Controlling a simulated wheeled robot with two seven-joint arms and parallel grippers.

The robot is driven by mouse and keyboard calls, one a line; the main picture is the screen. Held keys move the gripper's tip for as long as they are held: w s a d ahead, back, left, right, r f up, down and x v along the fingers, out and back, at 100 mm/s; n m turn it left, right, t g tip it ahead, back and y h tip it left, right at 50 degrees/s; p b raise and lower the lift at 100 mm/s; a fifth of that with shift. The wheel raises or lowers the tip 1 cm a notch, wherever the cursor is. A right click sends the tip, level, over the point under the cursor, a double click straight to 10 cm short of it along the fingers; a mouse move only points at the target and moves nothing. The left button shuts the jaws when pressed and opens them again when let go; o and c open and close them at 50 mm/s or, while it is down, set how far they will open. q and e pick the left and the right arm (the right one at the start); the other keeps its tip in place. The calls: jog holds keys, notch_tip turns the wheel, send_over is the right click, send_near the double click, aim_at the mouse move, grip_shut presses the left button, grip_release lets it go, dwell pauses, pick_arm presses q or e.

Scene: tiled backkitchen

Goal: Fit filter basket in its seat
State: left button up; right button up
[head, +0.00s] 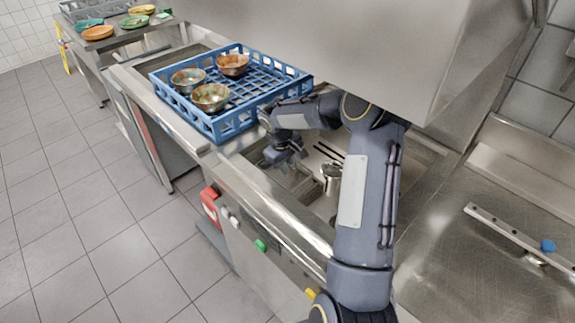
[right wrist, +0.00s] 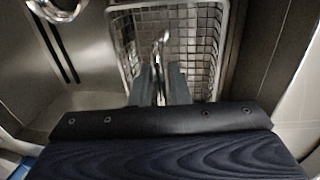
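The filter basket (right wrist: 200,45) is a wire-mesh box in the right wrist view, straight ahead of my right gripper (right wrist: 161,78). Its upright metal handle (right wrist: 162,42) stands between the two grey fingers, which look closed on it. In the head view my right gripper (head: 287,165) points down into the steel basin, left of an upright steel cylinder (head: 332,180). The basket is mostly hidden by the gripper there. I cannot tell whether it rests in its seat. My left gripper is not in view.
A blue dish rack (head: 222,127) with several bowls stands just left of the basin. A large steel hood (head: 400,35) hangs above my right arm. A steel counter (head: 480,240) is at the right. A side table with plates stands at the far left.

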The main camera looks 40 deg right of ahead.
jog(key=o, duration=0.3)
jog(key=r, duration=0.2)
jog(key=a+r, duration=0.1)
jog(key=r, duration=0.4)
jog(key=shift+s+a+r+b, duration=0.1)
jog(key=shift+a+r+b, duration=0.15)
jog(key=shift+r+b, duration=0.1)
